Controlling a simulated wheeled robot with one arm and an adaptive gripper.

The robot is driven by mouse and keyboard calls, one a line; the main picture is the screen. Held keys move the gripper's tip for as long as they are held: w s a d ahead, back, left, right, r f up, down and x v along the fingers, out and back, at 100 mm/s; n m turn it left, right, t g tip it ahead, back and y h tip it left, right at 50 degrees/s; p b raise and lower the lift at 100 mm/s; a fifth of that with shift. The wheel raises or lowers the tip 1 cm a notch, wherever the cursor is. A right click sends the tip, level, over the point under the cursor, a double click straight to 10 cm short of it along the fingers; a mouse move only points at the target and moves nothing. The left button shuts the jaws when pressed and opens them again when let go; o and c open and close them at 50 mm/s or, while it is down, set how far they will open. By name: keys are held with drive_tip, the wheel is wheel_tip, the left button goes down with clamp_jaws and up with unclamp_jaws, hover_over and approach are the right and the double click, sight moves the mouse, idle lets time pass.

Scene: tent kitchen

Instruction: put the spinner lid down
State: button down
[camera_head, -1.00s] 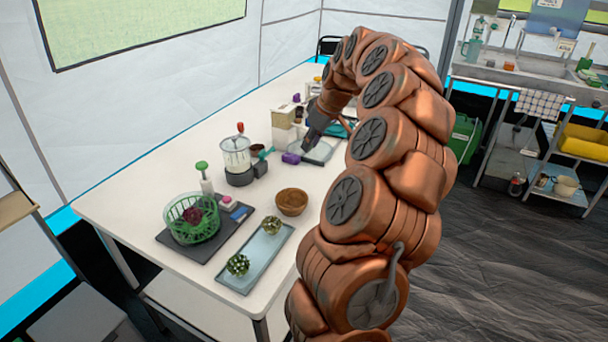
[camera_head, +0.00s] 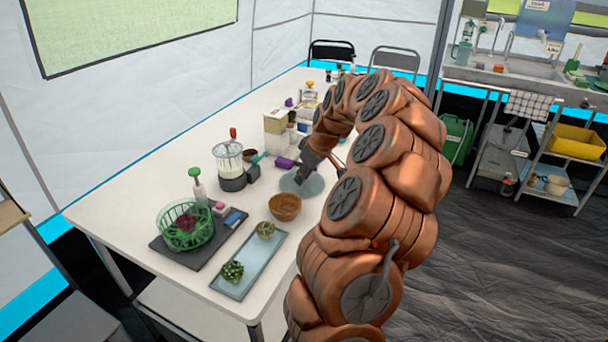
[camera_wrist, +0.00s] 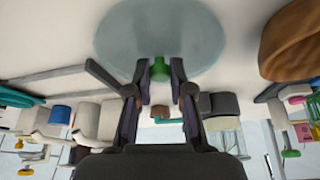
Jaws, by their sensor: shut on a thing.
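My gripper (camera_head: 300,178) is shut on the green knob (camera_wrist: 159,70) of the spinner lid. The lid (camera_head: 312,187) is a pale, see-through disc, level, over the white table (camera_head: 130,198) just behind and right of the brown bowl. In the wrist view the lid (camera_wrist: 160,30) spreads beyond my fingertips, with the knob between them. I cannot tell whether its rim touches the table. A green basket (camera_head: 185,228) with a dark red vegetable in it stands on a dark board at the near left.
The brown bowl (camera_head: 285,206) sits close to the lid. A blue-grey tray (camera_head: 240,275) with two green vegetables lies nearer. A clear-jar appliance (camera_head: 230,165), a purple item (camera_head: 285,163) and cartons (camera_head: 276,130) stand to the left and behind.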

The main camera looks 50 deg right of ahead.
drive_tip(key=shift+f, duration=0.1)
drive_tip(key=shift+f, duration=0.15)
drive_tip(key=c, duration=1)
unclamp_jaws()
drive_tip(key=shift+c, duration=0.2)
